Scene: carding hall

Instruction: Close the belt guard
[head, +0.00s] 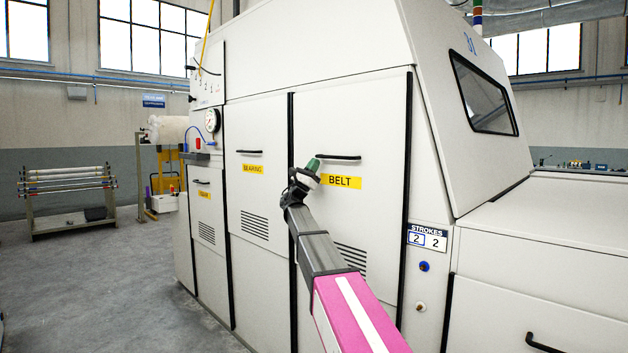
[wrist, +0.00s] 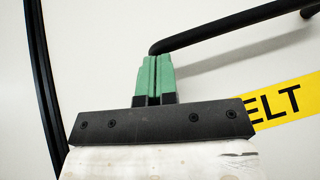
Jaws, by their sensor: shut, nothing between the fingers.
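The belt guard (head: 352,120) is a tall off-white door panel on the machine, with a yellow BELT label (head: 341,183) and a black bar handle (head: 338,157). It looks flush with the machine front, between two black vertical strips. My gripper (head: 313,164) is at the left end of this handle. In the wrist view, the green fingertips of my gripper (wrist: 153,75) are together with nothing between them. They are beside the left end of the handle (wrist: 215,30); I cannot tell whether they touch it. The label (wrist: 285,101) is partly hidden behind my gripper.
The neighbouring door with the BEARING label (head: 253,169) stands to the left and looks shut. A STROKES counter (head: 427,238) is at the right, above a blue button (head: 424,266). A roller rack (head: 67,190) stands far left. The grey floor (head: 120,275) at left is clear.

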